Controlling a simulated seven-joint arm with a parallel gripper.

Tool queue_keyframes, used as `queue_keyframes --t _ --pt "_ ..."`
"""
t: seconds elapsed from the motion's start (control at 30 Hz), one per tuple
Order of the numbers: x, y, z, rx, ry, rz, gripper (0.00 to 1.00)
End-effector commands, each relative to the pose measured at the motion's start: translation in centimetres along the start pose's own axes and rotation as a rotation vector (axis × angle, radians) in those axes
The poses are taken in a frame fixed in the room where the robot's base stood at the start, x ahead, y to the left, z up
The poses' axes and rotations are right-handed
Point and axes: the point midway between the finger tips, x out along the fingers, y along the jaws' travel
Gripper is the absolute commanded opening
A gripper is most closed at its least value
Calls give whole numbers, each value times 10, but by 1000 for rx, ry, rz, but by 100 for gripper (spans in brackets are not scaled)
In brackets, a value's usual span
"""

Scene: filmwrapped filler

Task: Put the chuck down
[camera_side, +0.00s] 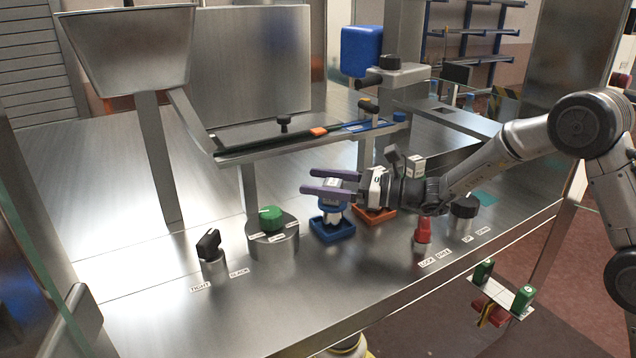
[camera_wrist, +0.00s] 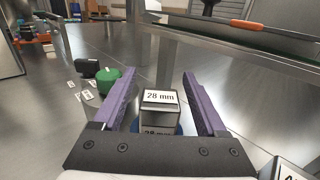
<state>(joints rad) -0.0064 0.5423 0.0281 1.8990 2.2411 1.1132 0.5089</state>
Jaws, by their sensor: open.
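The chuck (camera_wrist: 160,98) is a grey block with a white "28 mm" label on top. In the side view the chuck (camera_side: 332,218) stands upright at the blue tray (camera_side: 332,236), with a blue ring around its middle and pale lower parts. The fingers hide some of it. My gripper (camera_side: 306,181) has two purple fingers, open, one on each side of the chuck's top. In the wrist view my gripper (camera_wrist: 158,77) shows gaps between both fingers and the block. Whether the chuck's base fully touches the tray floor is hard to tell.
An orange tray (camera_side: 385,217) sits just right of the blue one, partly behind my gripper. A labelled block (camera_wrist: 288,172) shows at the wrist view's lower right. A green knob (camera_side: 270,219), black knob (camera_side: 208,243) and red knob (camera_side: 423,232) stand nearby. A metal rail (camera_side: 285,139) runs behind.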

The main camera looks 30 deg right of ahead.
Motion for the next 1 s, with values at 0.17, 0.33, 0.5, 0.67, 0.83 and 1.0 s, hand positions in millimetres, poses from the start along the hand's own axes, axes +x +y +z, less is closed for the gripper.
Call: queue_keyframes --t 0.17,0.33,0.5,0.67,0.83,1.0 --pt "-32 -2 0 1 2 -6 75" --pt "-68 -2 0 0 1 -6 75" --pt "-97 -1 -1 1 2 -4 75" --pt "-112 -1 -1 1 2 -2 75" --pt "-117 0 0 1 0 -1 75" --pt "-117 7 2 -20 8 19 75"
